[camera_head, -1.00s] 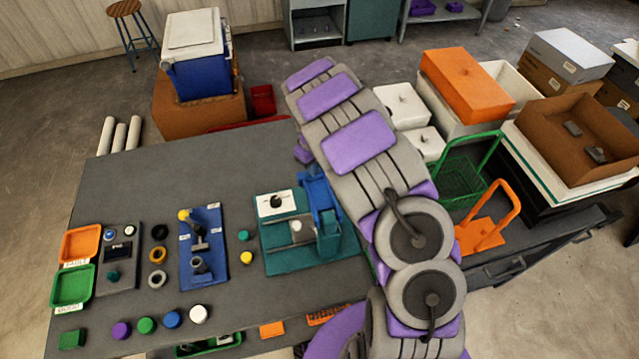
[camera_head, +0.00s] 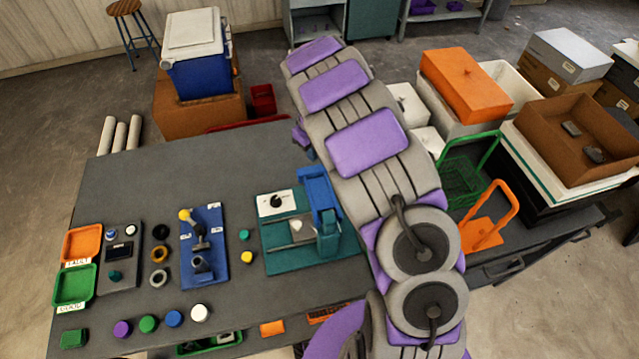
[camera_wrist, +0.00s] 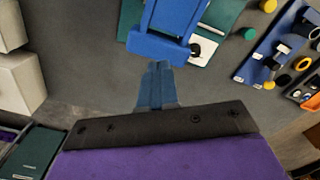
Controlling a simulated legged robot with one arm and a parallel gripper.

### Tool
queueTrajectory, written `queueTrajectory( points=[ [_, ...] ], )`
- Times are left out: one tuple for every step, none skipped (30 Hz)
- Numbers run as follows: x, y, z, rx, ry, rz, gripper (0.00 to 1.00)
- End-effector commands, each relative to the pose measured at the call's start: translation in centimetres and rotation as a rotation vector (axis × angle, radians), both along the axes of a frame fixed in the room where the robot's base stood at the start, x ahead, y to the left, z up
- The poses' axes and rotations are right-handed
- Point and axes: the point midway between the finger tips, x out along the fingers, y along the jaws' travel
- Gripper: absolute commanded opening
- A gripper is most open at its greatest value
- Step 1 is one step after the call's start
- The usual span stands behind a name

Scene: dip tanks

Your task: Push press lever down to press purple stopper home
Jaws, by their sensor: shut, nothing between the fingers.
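In the head view my arm hides most of the gripper. A grey-white piece (camera_head: 302,228) sits in the press. A purple round cap (camera_head: 122,329) lies at the table's front left; I see no purple stopper in the press.
Left of the press lie small green and yellow caps (camera_head: 246,257) and a blue board (camera_head: 204,262) with fittings. Orange and green trays (camera_head: 73,285) are at the far left. A green basket (camera_head: 462,178) and orange carrier (camera_head: 487,225) stand right of my arm. The table's back is clear.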

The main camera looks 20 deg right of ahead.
Motion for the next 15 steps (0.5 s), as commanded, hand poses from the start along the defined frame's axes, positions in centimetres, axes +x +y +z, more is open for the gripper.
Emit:
queueTrajectory(
  points=[
    [0.0,0.0,0.5,0.0,-0.001,0.0,0.0],
    [0.0,0.0,0.7,0.0,-0.001,0.0,0.0],
    [0.0,0.0,1.0,-0.001,0.0,0.0,0.0],
    [0.0,0.0,1.2,-0.001,0.0,0.0,0.0],
    [0.0,0.0,1.4,0.0,0.0,0.0,0.0],
    [0.0,0.0,1.7,0.0,0.001,0.0,0.0],
    [0.0,0.0,1.9,0.0,0.001,0.0,0.0],
    [0.0,0.0,2.2,0.0,0.001,0.0,0.0],
    [0.0,0.0,2.4,0.0,0.0,0.0,0.0],
    [0.0,0.0,2.6,0.0,0.0,0.0,0.0],
    [0.0,0.0,2.8,0.0,0.0,0.0,0.0],
    [0.0,0.0,3.1,0.0,-0.001,0.0,0.0],
    [0.0,0.0,3.2,0.0,-0.001,-0.001,0.0],
    [0.0,0.0,3.4,0.0,-0.001,0.0,0.0],
    [0.0,0.0,3.5,0.0,-0.001,0.0,0.0]
  ],
)
